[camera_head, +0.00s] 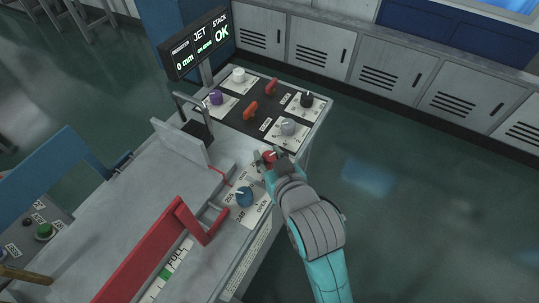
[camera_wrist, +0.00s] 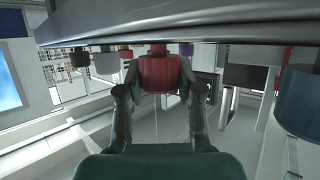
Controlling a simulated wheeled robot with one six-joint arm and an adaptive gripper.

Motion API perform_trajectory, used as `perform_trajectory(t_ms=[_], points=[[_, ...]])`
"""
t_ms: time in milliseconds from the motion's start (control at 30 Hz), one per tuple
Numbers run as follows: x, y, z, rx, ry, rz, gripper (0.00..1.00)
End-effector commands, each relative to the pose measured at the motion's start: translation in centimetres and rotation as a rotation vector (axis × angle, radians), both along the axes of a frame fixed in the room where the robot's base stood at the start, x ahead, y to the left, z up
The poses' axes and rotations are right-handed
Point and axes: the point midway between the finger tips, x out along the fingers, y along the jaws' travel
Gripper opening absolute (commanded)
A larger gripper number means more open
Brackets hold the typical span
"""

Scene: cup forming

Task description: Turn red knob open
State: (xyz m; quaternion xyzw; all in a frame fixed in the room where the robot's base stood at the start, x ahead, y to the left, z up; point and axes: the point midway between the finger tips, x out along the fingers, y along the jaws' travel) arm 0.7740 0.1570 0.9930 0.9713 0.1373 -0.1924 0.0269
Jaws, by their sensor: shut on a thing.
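The red knob (camera_head: 268,156) sits on the near right part of the machine's top, partly hidden by my gripper. My gripper (camera_head: 265,163) reaches it from the lower right. In the wrist view the red knob (camera_wrist: 165,74) is between the two fingers of my gripper (camera_wrist: 162,88), which are shut on it from both sides. The knob's pointer and its markings are too hidden to read in either view.
A blue knob (camera_head: 244,196) on a marked plate is close to my gripper. A red bar (camera_head: 150,250) and a grey upright plate (camera_head: 182,142) stand on the machine. Several other knobs and two orange-red levers (camera_head: 250,110) are farther back. A display (camera_head: 196,45) reads OK.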

Motion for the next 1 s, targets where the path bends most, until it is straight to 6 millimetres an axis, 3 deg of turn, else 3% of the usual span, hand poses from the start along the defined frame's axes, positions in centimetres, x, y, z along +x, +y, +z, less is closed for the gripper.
perform_trajectory(t_ms=[333, 833, 867, 933, 1000], points=[[0.04, 0.09, 0.02, 0.000, -0.001, -0.106, 0.01], [0.06, 0.01, -0.05, 0.000, 0.001, -0.122, 0.01], [0.07, 0.00, -0.06, 0.000, 0.002, -0.122, 0.40], [0.06, 0.00, -0.05, 0.000, 0.002, -0.122, 0.58], [0.06, 0.00, -0.05, -0.001, 0.002, -0.122, 0.62]])
